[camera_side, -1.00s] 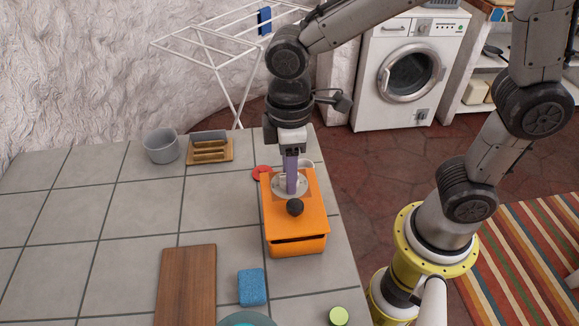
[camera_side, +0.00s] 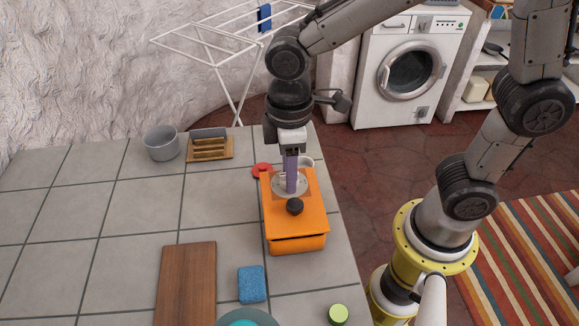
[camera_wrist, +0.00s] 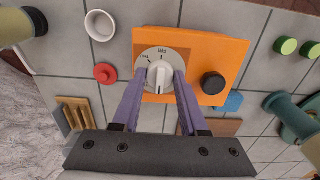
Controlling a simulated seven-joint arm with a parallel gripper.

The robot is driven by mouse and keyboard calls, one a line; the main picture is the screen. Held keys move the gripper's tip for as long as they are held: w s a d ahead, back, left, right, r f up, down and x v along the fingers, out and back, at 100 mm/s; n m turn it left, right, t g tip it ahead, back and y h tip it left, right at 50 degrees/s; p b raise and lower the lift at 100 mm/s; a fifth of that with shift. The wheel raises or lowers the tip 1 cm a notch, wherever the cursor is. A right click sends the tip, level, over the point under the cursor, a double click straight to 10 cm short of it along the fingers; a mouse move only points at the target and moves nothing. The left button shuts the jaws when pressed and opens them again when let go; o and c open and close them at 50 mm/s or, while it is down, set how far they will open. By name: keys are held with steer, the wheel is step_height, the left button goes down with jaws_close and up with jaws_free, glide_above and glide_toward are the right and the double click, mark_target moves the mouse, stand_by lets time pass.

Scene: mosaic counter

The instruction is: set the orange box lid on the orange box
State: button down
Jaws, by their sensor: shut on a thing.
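The orange box (camera_side: 297,243) stands on the tiled counter near its right edge, with a dark gap across its near side under the top. Its flat orange top (camera_side: 308,215), which looks like the lid, carries a black knob (camera_side: 295,206) and a brown square with a round white dial (camera_wrist: 146,60). My gripper (camera_side: 290,190) points straight down over the far part of this top. In the wrist view its purple fingers (camera_wrist: 161,80) are shut on the white grip of the dial. I cannot tell whether the top is fully seated.
A red knobbed disc (camera_side: 261,170) and a white cup (camera_wrist: 100,25) are just beyond the box. A blue sponge (camera_side: 251,284), wooden board (camera_side: 186,283) and green-topped jar (camera_side: 339,314) lie nearer. A grey pot (camera_side: 161,144) and wooden rack (camera_side: 210,154) stand at the back. The left counter is clear.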

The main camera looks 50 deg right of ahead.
steer(key=shift+f, duration=0.6)
stand_by(1.4)
steer(key=shift+c, duration=1.8)
jaws_free()
steer(key=shift+r, duration=3.5)
steer(key=shift+d, duration=0.1)
